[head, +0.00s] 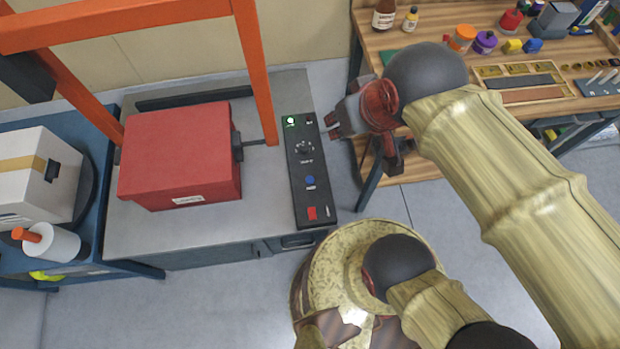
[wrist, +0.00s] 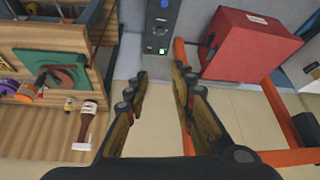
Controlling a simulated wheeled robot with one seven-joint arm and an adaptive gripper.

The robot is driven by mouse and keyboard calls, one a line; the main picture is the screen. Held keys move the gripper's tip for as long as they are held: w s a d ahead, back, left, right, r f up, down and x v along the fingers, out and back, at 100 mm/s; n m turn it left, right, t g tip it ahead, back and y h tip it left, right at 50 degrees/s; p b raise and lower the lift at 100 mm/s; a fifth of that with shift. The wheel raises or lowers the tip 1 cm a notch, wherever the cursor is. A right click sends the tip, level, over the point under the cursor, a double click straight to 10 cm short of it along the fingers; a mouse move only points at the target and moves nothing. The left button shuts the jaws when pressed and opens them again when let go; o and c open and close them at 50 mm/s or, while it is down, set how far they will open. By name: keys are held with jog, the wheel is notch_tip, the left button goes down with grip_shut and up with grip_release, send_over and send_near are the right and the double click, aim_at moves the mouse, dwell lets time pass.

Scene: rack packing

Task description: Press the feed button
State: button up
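A black control panel (head: 305,172) lies along the right side of a grey machine top. My gripper (head: 335,125) is just right of the panel's far end, apart from the buttons. In the wrist view my gripper (wrist: 159,73) is open and empty, with the panel (wrist: 158,18) beyond its fingertips and the blue button (wrist: 164,4) at the top edge.
A red box (head: 180,155) sits on the machine top (head: 255,205) left of the panel. An orange frame (head: 255,70) rises over it. A wooden workbench (head: 440,35) with bottles and tools stands at the right. A white box (head: 35,170) is at the left.

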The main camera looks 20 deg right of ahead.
grip_shut()
dwell(1.4)
